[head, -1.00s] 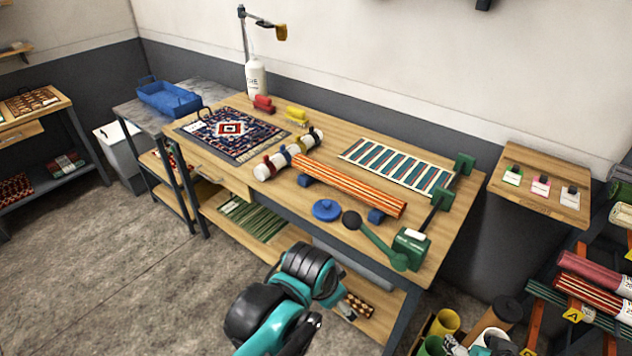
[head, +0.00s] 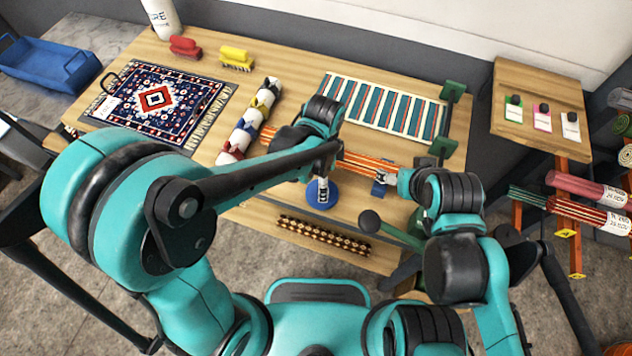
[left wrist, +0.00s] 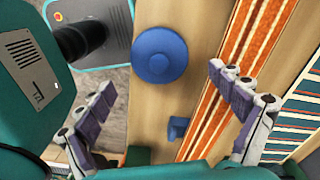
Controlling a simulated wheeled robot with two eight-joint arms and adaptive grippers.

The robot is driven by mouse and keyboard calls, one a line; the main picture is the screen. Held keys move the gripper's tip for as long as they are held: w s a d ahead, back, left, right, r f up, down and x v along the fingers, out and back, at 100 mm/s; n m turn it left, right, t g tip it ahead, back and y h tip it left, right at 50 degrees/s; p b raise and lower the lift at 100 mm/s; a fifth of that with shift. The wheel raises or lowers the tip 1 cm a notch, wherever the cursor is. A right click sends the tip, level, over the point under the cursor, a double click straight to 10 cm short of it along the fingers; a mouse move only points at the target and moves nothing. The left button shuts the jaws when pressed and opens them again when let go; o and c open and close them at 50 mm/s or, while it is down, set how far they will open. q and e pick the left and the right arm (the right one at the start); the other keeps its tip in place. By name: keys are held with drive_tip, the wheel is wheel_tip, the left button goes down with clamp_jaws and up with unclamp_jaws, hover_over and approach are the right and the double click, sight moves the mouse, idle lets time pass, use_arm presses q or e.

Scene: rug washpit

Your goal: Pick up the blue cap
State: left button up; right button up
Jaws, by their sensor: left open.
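The blue cap (head: 322,196) is a round disc with a raised knob, lying flat on the wooden bench near its front edge. It shows whole in the left wrist view (left wrist: 160,55). My left gripper (head: 323,186) is above it, and a finger covers part of it in the head view. In the left wrist view the left gripper (left wrist: 162,77) is open and empty, one finger to each side below the cap, not touching it as far as I see.
An orange striped roll (left wrist: 224,70) on blue supports (left wrist: 177,128) lies beside the cap. A green lever with a dark knob (head: 370,221) stands right of it. A white roll with ties (head: 240,136), patterned rug (head: 155,98) and striped rug (head: 380,105) lie further off.

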use_arm(q)
wheel_tip(320, 180, down, 6)
drive_tip(key=shift+s+d+f+b, duration=0.1)
drive_tip(key=shift+d+f+b, duration=0.05)
drive_tip(key=shift+b, duration=1.05)
drive_tip(key=shift+s, duration=0.1)
drive_tip(key=c, duration=1.3)
